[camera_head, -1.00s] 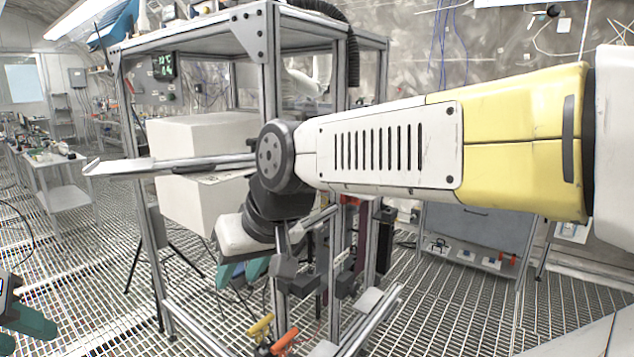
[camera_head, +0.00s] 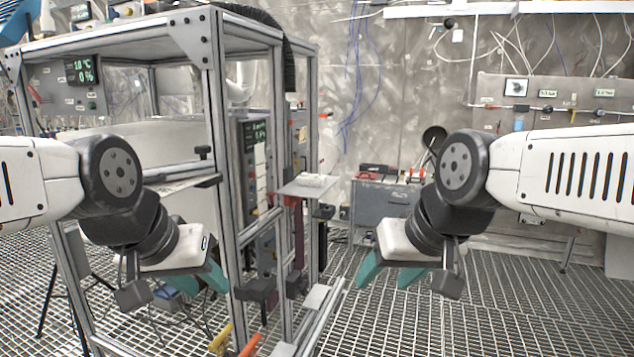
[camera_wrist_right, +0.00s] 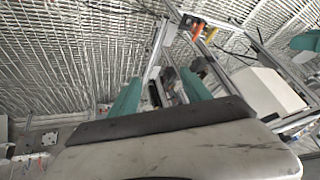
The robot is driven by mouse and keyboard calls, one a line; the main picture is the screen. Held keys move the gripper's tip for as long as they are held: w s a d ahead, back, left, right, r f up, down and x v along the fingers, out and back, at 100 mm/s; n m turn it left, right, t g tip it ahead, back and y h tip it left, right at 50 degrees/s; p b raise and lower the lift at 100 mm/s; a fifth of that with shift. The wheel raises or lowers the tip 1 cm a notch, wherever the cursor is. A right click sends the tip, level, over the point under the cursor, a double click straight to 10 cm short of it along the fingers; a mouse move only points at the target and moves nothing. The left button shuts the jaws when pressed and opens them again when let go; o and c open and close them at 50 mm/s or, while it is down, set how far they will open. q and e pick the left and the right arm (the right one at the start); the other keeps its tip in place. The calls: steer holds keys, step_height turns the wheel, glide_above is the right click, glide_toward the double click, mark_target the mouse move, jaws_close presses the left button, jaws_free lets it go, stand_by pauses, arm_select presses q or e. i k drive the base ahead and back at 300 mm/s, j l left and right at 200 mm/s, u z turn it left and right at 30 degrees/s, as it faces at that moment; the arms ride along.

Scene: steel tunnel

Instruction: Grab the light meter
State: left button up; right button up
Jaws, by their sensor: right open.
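I cannot make out a light meter for certain. A small pale object (camera_head: 314,181), too small to identify, lies on a small plate (camera_head: 291,190) at the right side of the metal frame. My left gripper (camera_head: 203,284) hangs in front of the frame, its teal fingers apart and nothing seen between them. My right gripper (camera_head: 391,279) is open and empty, right of the frame and nearer than the grey cabinet. In the right wrist view its two teal fingers (camera_wrist_right: 160,92) are spread, with the frame and floor beyond.
The metal frame (camera_head: 218,150) with instrument panels fills the left half. Yellow and orange handles (camera_head: 235,345) stick out at its foot. A grey cabinet (camera_head: 380,198) with red items on top stands at the back wall. Grated floor (camera_head: 510,310) is clear at the right.

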mark_target(304, 178)
steer(key=z, duration=0.1)
steer(key=i+l+u, duration=0.5)
steer(key=i+l, duration=0.5)
